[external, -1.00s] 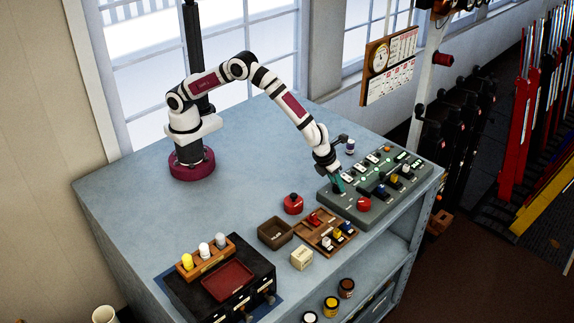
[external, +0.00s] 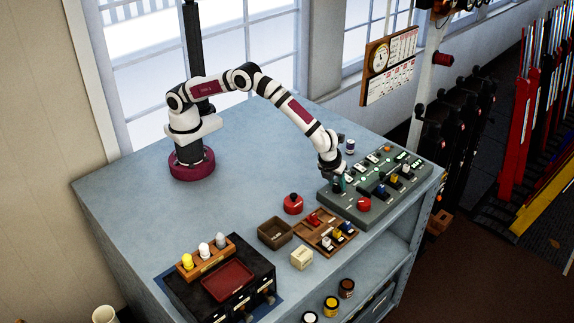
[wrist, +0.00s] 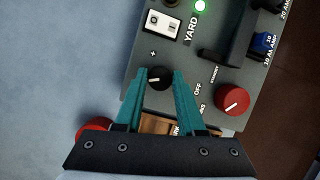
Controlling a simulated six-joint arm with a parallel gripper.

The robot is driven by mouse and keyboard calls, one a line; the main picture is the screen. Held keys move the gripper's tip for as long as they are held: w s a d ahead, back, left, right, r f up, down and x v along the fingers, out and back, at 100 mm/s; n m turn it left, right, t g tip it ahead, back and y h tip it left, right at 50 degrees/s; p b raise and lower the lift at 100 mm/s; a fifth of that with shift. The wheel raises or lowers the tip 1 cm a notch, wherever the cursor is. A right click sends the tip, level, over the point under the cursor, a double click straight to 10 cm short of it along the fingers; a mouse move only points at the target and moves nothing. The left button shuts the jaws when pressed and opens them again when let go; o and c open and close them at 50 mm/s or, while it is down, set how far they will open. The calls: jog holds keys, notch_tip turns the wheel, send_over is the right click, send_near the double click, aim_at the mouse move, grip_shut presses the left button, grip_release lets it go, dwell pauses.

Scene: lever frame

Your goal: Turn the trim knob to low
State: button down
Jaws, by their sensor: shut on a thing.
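A small black knob (wrist: 158,77) with a light mark sits at the left edge of the green-grey control panel (external: 330,198), below a plus sign in the wrist view. My gripper (wrist: 160,73) has its two teal fingers on either side of this knob and is shut on it. In the external view my gripper (external: 338,184) is at the panel's left end, and the knob is hidden there. I cannot read a trim or low label beside the knob.
A red-topped object (external: 293,204) stands on the bench left of the panel.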

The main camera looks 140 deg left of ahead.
jog(key=n+g, duration=0.1)
jog(key=n, duration=0.2)
jog(key=shift+w+n, duration=0.15)
jog(key=shift+n, duration=0.15)
jog(key=shift+n+g+h, duration=0.6)
jog(key=shift+n+g, duration=0.2)
jog(key=shift+n, duration=1)
jog(key=c, duration=0.5)
grip_release()
jog(key=r, duration=0.2)
jog(key=d+r, duration=0.1)
jog(key=r, duration=0.2)
jog(key=shift+d, duration=0.1)
jog(key=d+r, duration=0.2)
jog(key=d, duration=0.1)
jog(key=d+r, duration=0.2)
jog(key=d, duration=0.2)
jog(key=s+d+r, duration=0.1)
jog(key=d+r, duration=0.1)
jog(key=d, duration=0.1)
jog(key=shift+d, duration=0.15)
